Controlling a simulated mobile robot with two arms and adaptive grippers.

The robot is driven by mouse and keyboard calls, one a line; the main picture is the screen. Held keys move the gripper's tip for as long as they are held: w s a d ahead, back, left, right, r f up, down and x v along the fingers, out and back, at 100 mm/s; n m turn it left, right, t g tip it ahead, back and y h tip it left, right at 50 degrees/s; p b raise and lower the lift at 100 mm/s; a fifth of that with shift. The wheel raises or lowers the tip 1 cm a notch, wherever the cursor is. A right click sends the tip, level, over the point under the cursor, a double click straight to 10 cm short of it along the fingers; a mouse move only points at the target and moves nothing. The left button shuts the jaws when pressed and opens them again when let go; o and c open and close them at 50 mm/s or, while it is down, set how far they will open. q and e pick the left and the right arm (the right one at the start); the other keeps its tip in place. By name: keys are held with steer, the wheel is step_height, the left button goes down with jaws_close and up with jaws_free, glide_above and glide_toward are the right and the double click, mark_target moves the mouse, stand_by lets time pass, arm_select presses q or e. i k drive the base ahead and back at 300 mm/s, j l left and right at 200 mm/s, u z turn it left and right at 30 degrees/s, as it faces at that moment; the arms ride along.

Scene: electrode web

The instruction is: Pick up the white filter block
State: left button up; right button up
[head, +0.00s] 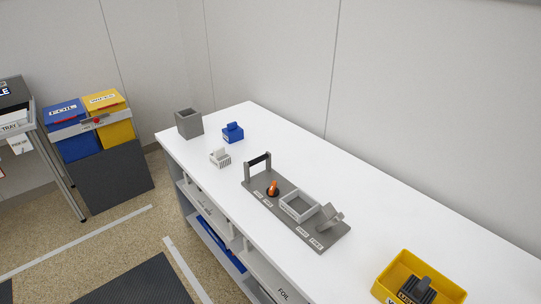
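The white filter block (220,158) sits on the white bench top, near its front edge toward the far left end. It is small, with dark slots along its side and a raised part on top. Nothing touches it. Neither of my grippers shows in the head view.
A grey open box (189,123) and a blue block (233,132) stand behind the filter block on the bench (400,215). A grey carrier (325,243) with an upright handle lies to its right. A yellow bin (392,271) is at lower right. Floor is open before the bench.

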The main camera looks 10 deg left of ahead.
mark_target(220, 159)
steer(key=i+j+z, duration=0.15)
steer(key=j+z, duration=1.1)
steer(key=j, duration=0.15)
